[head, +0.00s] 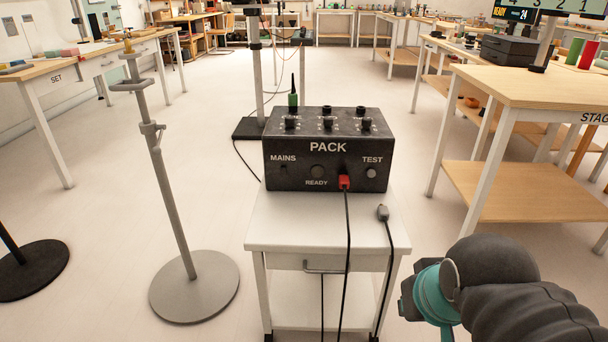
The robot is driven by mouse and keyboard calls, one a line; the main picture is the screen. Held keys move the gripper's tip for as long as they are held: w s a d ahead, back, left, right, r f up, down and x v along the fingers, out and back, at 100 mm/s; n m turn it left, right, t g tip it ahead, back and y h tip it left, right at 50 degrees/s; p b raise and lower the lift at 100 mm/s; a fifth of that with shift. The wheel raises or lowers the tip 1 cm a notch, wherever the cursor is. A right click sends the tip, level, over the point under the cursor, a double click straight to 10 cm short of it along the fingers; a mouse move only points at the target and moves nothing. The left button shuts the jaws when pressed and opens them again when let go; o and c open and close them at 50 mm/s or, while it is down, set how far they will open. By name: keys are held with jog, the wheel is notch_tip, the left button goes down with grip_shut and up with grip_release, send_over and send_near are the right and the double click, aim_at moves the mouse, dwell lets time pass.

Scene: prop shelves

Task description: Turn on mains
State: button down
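The black box labelled PACK (328,158) stands on a small white cart, its front panel facing me. Its MAINS control (284,171) is a small dark part under the MAINS label at the panel's left; its position is too dark to read. The READY lamp (318,172) in the middle looks grey and unlit. The TEST button (371,173) is at the right. A red plug (344,182) sits in the lower front with a black cable hanging from it.
The white cart (285,236) has a drawer handle. A second cable end (383,213) lies at its front right. A grey stand (193,287) is to the left, and a wooden STAGE table (540,87) to the right.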

jog(key=shift+w, duration=0.1)
jog(key=w+a+f+n+t+b, duration=0.1)
jog(key=w+n+t+b, duration=0.9)
jog(key=w, duration=1.8)
jog(key=w+a+f+n+y+b, duration=0.1)
jog(key=w+a+f+n+y, duration=0.1)
jog(key=w+a+n+y, duration=0.1)
jog(key=w+a+f+n+y+b, duration=0.1)
jog(key=w+a+f+n+y, duration=0.2)
jog(key=n, duration=0.5)
jog(key=w+a+f+n+g+y+b, duration=0.1)
jog(key=w+a+f+n+y, duration=0.2)
jog(key=w+a+n+y, duration=0.1)
jog(key=shift+w+a+f+n+y, duration=0.1)
jog(key=shift+w+a+n+y, duration=0.05)
jog(key=shift+a+n+y, duration=0.45)
jog(key=shift+w+a+f+n+y, duration=0.1)
jog(key=shift+a+n+y, duration=0.25)
jog(key=shift+a, duration=0.45)
jog(key=shift+a+f+n+g+y, duration=0.25)
jog(key=shift+a+n+g+y, duration=0.15)
jog(key=shift+n+y, duration=0.25)
